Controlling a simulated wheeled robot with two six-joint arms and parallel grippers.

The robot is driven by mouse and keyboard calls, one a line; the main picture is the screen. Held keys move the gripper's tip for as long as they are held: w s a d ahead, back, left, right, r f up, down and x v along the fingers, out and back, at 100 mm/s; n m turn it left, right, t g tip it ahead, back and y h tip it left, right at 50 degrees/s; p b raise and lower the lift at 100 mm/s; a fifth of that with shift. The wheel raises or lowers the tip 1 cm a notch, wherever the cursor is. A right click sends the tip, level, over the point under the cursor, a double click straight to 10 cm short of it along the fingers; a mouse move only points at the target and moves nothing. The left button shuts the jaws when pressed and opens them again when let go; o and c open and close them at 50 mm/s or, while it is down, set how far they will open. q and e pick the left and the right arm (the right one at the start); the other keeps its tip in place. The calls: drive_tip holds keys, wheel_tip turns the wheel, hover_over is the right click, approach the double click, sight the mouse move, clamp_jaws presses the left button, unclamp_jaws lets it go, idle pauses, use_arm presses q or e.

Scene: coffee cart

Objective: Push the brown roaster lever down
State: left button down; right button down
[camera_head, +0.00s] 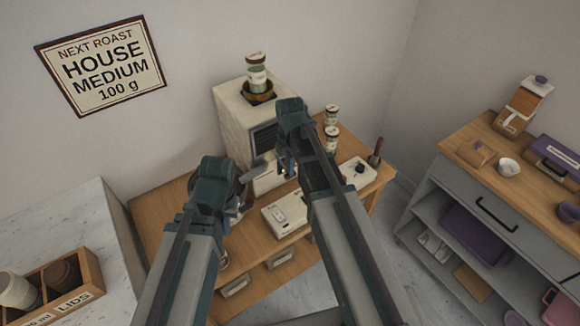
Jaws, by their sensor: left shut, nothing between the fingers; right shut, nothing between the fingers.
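The cream roaster (233,118) stands at the back of the wooden table, with a brown bowl (258,97) on top and a green-and-white jar (256,75) upright over it. I cannot make out a brown lever on the roaster for certain; my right arm covers part of its front and right side. My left gripper (258,163) is shut and empty, in front of the roaster's lower left. My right gripper (288,168) is shut and empty close to the roaster's front, partly hidden by its own wrist. Contact cannot be told for either.
Two jars (331,138) are stacked right of the roaster. A white box with a dark knob (359,172) and a slim reddish-brown handle (378,147) stand at the table's right. A flat white device (284,214) lies in front. A lids crate (85,270) is at left, a grey cabinet (452,190) at right.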

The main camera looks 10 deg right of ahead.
drive_tip(key=shift+f+b, duration=0.75)
drive_tip(key=shift+b, duration=0.05)
drive_tip(key=shift+s+f+b, duration=0.15)
drive_tip(key=shift+f+b, duration=0.05)
drive_tip(key=shift+b, duration=0.1)
drive_tip(key=shift+s+r, duration=0.15)
drive_tip(key=shift+s, duration=0.15)
drive_tip(key=shift+a, duration=0.1)
drive_tip(key=shift+s, duration=0.1)
